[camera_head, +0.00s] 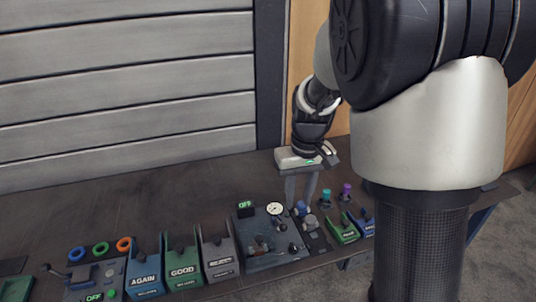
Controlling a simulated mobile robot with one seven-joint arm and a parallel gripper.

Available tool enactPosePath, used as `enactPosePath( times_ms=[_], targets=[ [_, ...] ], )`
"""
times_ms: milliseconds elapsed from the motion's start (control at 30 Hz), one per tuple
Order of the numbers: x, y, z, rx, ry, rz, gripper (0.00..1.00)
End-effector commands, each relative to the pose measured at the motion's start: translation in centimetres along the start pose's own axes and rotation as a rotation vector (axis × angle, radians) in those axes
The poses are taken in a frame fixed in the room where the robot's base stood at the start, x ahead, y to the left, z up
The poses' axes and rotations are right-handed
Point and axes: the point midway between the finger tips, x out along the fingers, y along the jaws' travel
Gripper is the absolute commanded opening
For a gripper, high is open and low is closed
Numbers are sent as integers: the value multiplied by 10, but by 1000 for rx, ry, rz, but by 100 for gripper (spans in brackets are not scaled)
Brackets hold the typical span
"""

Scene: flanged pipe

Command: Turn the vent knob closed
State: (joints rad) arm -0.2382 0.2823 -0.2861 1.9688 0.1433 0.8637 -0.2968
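My gripper (299,204) points down over the right part of a dark panel (262,262). Its two grey fingers are apart, with a gap between them. A blue knob-like part (302,209) shows at the fingertips; I cannot tell whether the fingers touch it. The panel carries a round white gauge (274,209), a small sign (245,208) with green letters that seem to read OFF, and a black knob (293,247). Labels are too small to read, so I cannot tell which part is the vent knob.
Blue (146,276), green (183,267) and grey (219,260) bins stand left of the panel. Small green (343,232) and blue bins stand to its right, with teal and purple pieces behind. Coloured rings (101,248) lie far left. The table behind is clear.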

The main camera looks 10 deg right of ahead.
Motion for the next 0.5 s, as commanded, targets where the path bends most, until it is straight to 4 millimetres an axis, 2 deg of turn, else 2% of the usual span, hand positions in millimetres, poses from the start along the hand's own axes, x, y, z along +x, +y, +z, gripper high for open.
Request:
enactPosePath(
  times_ms=[33, 100, 367, 500],
  targets=[
    [14, 2, -5, -8, -22, 8, 28],
    [24, 4, -9, -17, -38, 16, 28],
    [48, 6, -11, -23, -51, 20, 28],
    [75, 6, -9, -23, -54, 20, 28]
  ],
)
